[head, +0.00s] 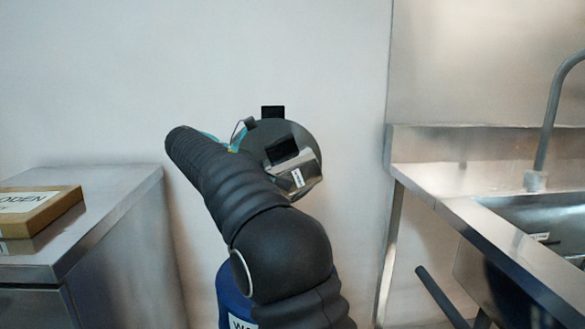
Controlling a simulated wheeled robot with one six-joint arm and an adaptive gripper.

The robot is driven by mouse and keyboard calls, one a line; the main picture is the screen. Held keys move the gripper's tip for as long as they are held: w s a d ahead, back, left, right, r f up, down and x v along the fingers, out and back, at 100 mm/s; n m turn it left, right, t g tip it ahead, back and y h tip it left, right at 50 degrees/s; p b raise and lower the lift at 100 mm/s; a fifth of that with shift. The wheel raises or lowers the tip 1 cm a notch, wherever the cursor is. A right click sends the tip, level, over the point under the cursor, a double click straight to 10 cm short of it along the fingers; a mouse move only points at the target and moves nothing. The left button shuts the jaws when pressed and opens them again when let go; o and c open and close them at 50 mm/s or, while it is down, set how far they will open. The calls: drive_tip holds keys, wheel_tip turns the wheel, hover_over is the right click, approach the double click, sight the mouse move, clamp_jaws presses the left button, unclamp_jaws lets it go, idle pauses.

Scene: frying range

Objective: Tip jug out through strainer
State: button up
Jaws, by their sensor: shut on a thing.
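My gripper (278,131) is at the centre of the head view, partly hidden behind my dark arm. Its two black fingertips show one above the other, shut on a dark grey, round-edged thing (308,142). A shiny metal part with a small white label (298,177) shows at its lower right. This looks like the jug, held up in the air in front of the wall. I cannot tell its tilt or whether anything is in it. I cannot make out a strainer.
A steel counter (110,185) with a cardboard box (40,212) stands at the left. At the right is a steel sink unit (500,235) with a tall tap (549,125). A blue labelled thing (228,290) is mostly hidden behind my arm at the bottom.

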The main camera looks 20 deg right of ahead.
sight(282, 158)
drive_tip(key=shift+r, duration=2.35)
drive_tip(key=shift+s, duration=0.1)
